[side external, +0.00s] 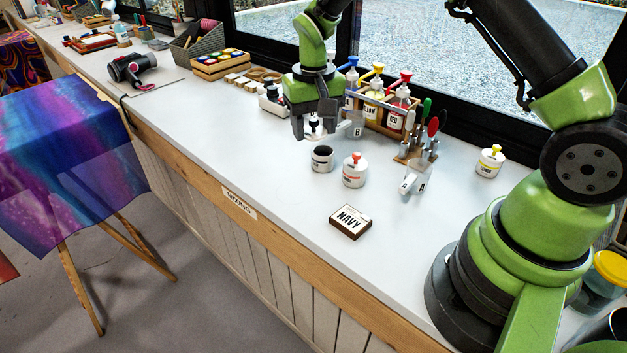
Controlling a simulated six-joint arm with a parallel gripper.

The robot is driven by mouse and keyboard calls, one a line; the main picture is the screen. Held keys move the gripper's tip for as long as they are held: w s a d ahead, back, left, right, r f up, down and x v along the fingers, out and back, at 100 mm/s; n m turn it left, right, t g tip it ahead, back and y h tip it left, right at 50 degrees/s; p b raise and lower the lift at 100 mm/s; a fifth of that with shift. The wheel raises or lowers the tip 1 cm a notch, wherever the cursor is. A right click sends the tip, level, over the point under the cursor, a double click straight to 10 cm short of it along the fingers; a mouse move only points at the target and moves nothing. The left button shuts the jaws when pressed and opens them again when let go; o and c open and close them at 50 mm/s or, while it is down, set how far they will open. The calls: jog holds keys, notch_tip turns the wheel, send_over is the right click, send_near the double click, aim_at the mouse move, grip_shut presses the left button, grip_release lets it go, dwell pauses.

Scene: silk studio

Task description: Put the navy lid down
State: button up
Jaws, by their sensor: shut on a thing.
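My gripper (311,132) points down above the bench and is shut on a small white lid with a dark knob, the navy lid (315,127), partly hidden by the fingers. The lid is held in the air, just above and slightly left of an open white jar (322,164). That jar has a dark inside and a dark band. A dark wooden block with a white card reading NAVY (350,221) lies on the white bench (287,190), nearer the front edge.
A white jar with a red knob (354,172) stands right of the open jar. Cup B (355,127) is close behind my gripper; cup A (417,178) stands farther right. A bottle rack (380,100) and a yellow-knobbed jar (490,163) are behind. The bench left of the NAVY block is clear.

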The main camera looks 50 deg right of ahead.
jog(key=s+a+f, duration=0.2)
jog(key=a, duration=0.1)
send_over(311, 197)
notch_tip(311, 197, down, 4)
jog(key=shift+f, duration=2.6)
jog(key=shift+f, duration=0.1)
jog(key=o, duration=0.9)
